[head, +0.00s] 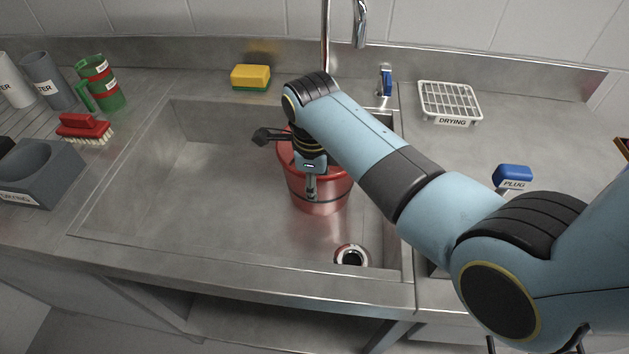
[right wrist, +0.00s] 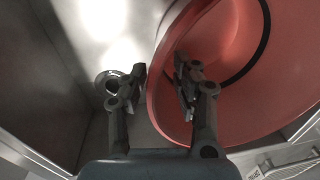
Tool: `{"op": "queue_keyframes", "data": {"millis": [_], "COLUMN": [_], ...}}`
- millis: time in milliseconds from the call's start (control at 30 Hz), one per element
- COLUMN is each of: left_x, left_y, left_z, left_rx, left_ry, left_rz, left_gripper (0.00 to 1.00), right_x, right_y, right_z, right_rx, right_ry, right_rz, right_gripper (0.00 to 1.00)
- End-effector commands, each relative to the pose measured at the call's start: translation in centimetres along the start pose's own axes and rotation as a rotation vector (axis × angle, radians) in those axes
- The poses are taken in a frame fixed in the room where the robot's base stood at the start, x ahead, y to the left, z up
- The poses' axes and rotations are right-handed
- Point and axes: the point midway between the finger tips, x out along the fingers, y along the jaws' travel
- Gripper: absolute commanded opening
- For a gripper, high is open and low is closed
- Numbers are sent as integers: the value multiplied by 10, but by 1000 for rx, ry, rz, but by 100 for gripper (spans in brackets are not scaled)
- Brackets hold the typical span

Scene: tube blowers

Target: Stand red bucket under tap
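The red bucket (head: 322,198) stands upright in the steel sink, towards its right end, partly hidden by my right arm. The tap (head: 360,22) rises behind the sink, its spout end higher in the picture and a little right of the bucket. I cannot tell whether the bucket is directly below it. My right gripper (right wrist: 160,75) is at the bucket. In the right wrist view its fingers are apart, one over the red bucket (right wrist: 240,100) and one outside the rim, which passes between them. Contact is not clear. My left gripper is not in view.
The left of the sink (head: 200,190) is empty. A yellow sponge (head: 250,77), a drying rack (head: 449,101), a blue plug handle (head: 513,176), a red brush (head: 84,128) and cups (head: 101,82) are around it.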

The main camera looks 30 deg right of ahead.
Motion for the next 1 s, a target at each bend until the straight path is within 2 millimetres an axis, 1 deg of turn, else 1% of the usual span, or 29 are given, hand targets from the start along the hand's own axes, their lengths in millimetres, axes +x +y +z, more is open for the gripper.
{"op": "queue_keyframes", "data": {"millis": [167, 267, 367, 600, 700, 833, 1000], "left_x": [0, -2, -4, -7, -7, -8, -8], "left_y": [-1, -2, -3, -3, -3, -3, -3], "left_z": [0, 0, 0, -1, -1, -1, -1], "left_rx": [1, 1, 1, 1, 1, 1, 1], "left_ry": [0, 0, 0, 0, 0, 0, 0], "left_rz": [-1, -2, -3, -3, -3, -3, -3], "left_gripper": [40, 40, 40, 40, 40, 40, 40], "right_x": [-1, -10, -27, -81, -99, -114, -121], "right_y": [0, 0, 0, -1, 0, 0, 0], "right_z": [0, 1, 1, 1, 1, 0, 0], "right_rx": [0, 0, 1, 0, 1, 0, 0], "right_ry": [0, -1, -3, -4, -3, 0, 0], "right_rz": [0, -1, -2, -3, -2, -1, 0], "right_gripper": [29, 29, 29, 29, 29, 29, 29]}}
